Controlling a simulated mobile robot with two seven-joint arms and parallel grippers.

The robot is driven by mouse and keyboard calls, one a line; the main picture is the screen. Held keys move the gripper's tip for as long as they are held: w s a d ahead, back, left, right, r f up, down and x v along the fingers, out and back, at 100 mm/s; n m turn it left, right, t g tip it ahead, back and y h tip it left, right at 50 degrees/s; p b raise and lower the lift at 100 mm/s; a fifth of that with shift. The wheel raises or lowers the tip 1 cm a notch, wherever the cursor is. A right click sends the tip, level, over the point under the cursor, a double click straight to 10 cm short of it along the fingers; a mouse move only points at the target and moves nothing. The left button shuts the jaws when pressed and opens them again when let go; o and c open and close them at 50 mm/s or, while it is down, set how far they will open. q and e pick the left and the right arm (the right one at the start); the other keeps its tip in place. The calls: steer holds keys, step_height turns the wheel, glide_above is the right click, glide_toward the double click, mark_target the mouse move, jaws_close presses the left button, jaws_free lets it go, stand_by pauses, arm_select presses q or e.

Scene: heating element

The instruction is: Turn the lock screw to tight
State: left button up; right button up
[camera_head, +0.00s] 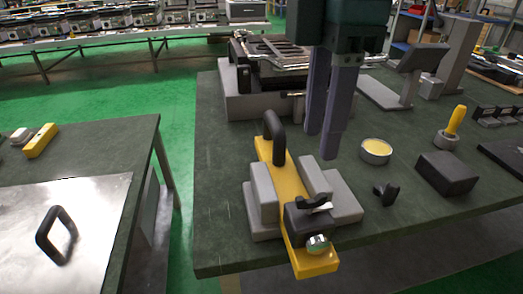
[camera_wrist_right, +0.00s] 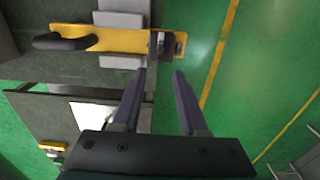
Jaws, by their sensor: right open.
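A yellow bar (camera_head: 285,181) with a black arched handle (camera_head: 273,138) lies between grey blocks (camera_head: 262,205) near the table's front edge. At its near end sits a black clamp block (camera_head: 305,225) with a small black lever (camera_head: 316,206) and a round silver screw head (camera_head: 318,243). I cannot tell how tight the screw is. My right gripper (camera_head: 322,145) is open and empty, fingers pointing down, above and behind the clamp. In the right wrist view, the black clamp block (camera_wrist_right: 166,43) lies beyond the open fingertips (camera_wrist_right: 160,74). My left gripper is not in view.
On the dark green table (camera_head: 225,150) stand a round yellow-topped tin (camera_head: 376,150), a black knob (camera_head: 385,194), a dark box (camera_head: 446,172) and a yellow-handled tool (camera_head: 455,122). A grey machine (camera_head: 262,100) stands behind. A separate table with a metal plate (camera_head: 85,195) is at left.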

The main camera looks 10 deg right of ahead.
mark_target(312, 196)
step_height(312, 196, down, 10)
steer(key=shift+d+r+b, duration=0.1)
steer(key=shift+d+b, duration=0.05)
steer(key=shift+b, duration=0.25)
jaws_close()
stand_by(0.6)
